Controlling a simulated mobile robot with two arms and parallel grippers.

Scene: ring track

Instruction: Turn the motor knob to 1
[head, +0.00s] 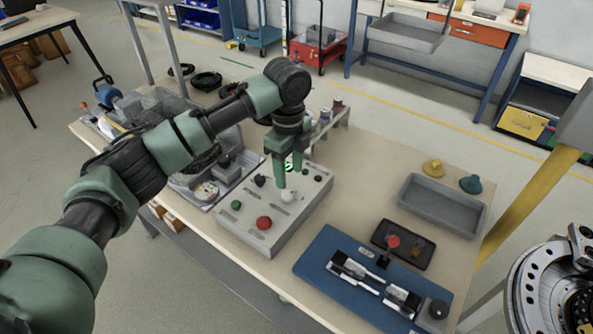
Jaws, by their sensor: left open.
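A grey control box (237,236) stands on the workbench, with a green button (236,205), a red button (263,223), a dark knob (260,181) and a pale round knob (290,195) on its top. Markings on it are too small to read, so I cannot tell which knob is the motor knob or its setting. My left gripper (288,179) points down over the box with its green fingers apart. Its fingertips are close to the pale knob; I cannot tell whether they touch it. The fingers hide part of the box top. My right gripper is not in view.
A blue mat (318,257) with metal parts lies right of the box. A dark tray (421,259) and a grey tray (473,228) lie farther right, near yellow (433,169) and green (470,185) pieces. Spools (337,104) stand behind. The bench between box and grey tray is clear.

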